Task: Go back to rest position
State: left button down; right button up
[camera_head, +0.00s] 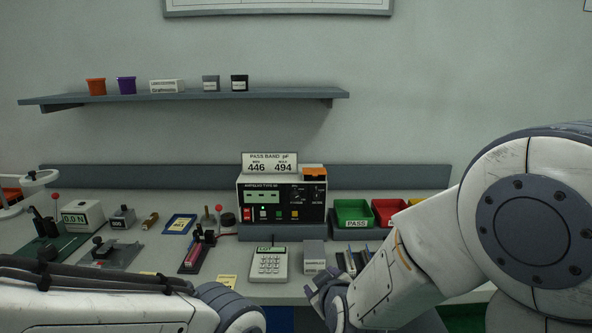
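My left arm (110,305) comes in low from the left and lies across the front of the bench in the picture. It ends in a rounded joint near the bottom edge, and its gripper is not visible. My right arm (425,255) bends in from the right, large and close to the camera. The dark end of it, my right gripper (325,292), is at the bench's front edge, near a small grey box (314,256). Its fingers are small and partly hidden, so I cannot tell whether they are open or hold anything.
A bench (215,258) carries a tester (282,205) with a pass-band sign, a calculator-like keypad (269,264), a green PASS bin (353,213), a red bin (388,212) and several small tools at left. Dark-slotted items (352,259) stand close to my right gripper. A wall shelf (190,97) is above.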

jog(key=s+d+f+m+g+h, duration=0.1)
jog(key=s+d+f+m+g, duration=0.3)
jog(key=s+d, duration=0.35)
jog(key=s+d+f+m+g+h, duration=0.1)
jog(key=s+d+f+m+g, duration=0.25)
jog(key=s+d+g, duration=0.35)
jog(key=s+a+r+n+y+p, duration=0.1)
jog(key=s+a+r+n+p, duration=0.4)
jog(key=s+a+r, duration=0.6)
jog(key=s+a+n, duration=0.1)
jog(key=s+a, duration=0.2)
jog(key=a, duration=0.1)
jog(key=shift+r+n+g, duration=0.15)
jog(key=shift+n+g, duration=0.2)
jog(key=shift+g, duration=0.05)
jog(key=shift+a, duration=0.1)
